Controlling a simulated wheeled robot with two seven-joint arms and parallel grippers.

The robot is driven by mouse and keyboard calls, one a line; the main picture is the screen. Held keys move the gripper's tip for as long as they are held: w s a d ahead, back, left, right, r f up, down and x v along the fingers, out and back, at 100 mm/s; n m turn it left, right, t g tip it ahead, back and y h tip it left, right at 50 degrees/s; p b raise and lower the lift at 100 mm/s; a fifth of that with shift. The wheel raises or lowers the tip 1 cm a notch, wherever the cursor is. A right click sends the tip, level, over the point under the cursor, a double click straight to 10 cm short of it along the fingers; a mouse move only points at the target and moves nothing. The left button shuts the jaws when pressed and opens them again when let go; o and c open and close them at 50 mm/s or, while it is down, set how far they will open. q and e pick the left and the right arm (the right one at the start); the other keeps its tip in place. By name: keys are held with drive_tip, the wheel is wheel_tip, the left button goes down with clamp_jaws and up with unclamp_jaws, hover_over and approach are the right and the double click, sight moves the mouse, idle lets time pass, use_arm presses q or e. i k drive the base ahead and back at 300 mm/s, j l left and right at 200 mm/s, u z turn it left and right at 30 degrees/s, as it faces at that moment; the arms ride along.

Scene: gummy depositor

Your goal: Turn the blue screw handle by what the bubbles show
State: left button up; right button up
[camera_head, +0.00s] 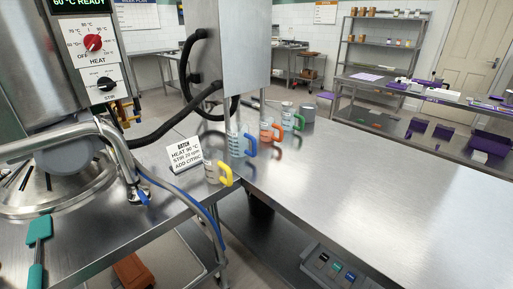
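A small blue handle (143,198) shows on a metal fitting at the end of the curved steel pipe (110,135), at the left. I cannot tell for sure that it is the screw handle. A blue hose (190,197) runs down past the table edge near it. No bubbles can be made out. The steel kettle (45,188) stands at the far left under a control box (90,65) with a red heat knob, a black stir knob and a display reading 60 °C READY. Neither of my grippers is in view.
A batch card (172,163) stands on the steel table. Measuring jugs with yellow (212,174), blue (237,146), orange (268,131) and green handles stand in a row. A teal spatula (38,240) lies lower left. The right table top (360,190) is clear.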

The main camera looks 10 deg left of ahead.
sight(142, 195)
drive_tip(key=u, duration=1.35)
